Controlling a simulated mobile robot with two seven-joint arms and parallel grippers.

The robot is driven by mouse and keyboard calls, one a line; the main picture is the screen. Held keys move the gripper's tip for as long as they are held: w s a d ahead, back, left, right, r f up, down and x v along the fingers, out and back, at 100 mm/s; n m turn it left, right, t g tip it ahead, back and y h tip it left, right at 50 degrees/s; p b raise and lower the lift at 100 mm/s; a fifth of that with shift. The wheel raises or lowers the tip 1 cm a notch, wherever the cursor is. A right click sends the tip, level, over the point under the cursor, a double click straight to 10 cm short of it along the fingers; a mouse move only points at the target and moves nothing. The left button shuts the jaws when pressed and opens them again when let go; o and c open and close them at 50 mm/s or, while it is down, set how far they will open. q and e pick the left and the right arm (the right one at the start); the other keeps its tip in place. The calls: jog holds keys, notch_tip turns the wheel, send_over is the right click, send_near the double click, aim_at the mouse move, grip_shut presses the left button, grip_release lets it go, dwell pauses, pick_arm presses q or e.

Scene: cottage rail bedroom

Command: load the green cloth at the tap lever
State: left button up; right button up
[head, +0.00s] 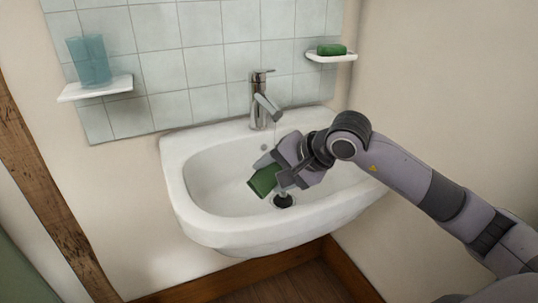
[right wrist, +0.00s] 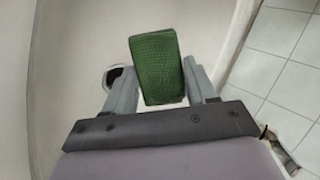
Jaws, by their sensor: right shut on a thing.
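The green cloth (head: 263,181) is a small folded block in my right gripper (head: 284,180), over the basin of the sink. In the right wrist view the cloth (right wrist: 155,68) sits between the two fingers of my right gripper (right wrist: 155,85), which is shut on it. The chrome tap (head: 262,100) stands at the back rim of the sink, with its lever (head: 262,73) on top. The cloth is in front of the tap and below its lever, apart from it. My left gripper is not in view.
The white sink (head: 185,205) has a dark drain (head: 283,200) below my gripper. A left shelf (head: 95,90) holds blue cups (head: 90,62). A right shelf (head: 332,57) holds a green soap-like block (head: 331,49). The tiled wall (head: 205,65) stands close behind the tap.

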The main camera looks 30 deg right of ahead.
jog(key=shift+s+a+r+p, duration=0.2)
jog(key=shift+s+a+r, duration=0.15)
jog(key=shift+s+r, duration=0.25)
jog(key=shift+s+a+r+p, duration=0.25)
jog(key=shift+s+a+r, duration=0.05)
jog(key=shift+s+r, duration=0.3)
jog(key=shift+s+a+r+p, duration=0.2)
jog(key=shift+s+a+r, duration=0.15)
jog(key=shift+s+r, duration=0.25)
jog(key=shift+s+a+r, duration=0.2)
jog(key=shift+s+a, duration=0.05)
jog(key=shift+s, duration=0.15)
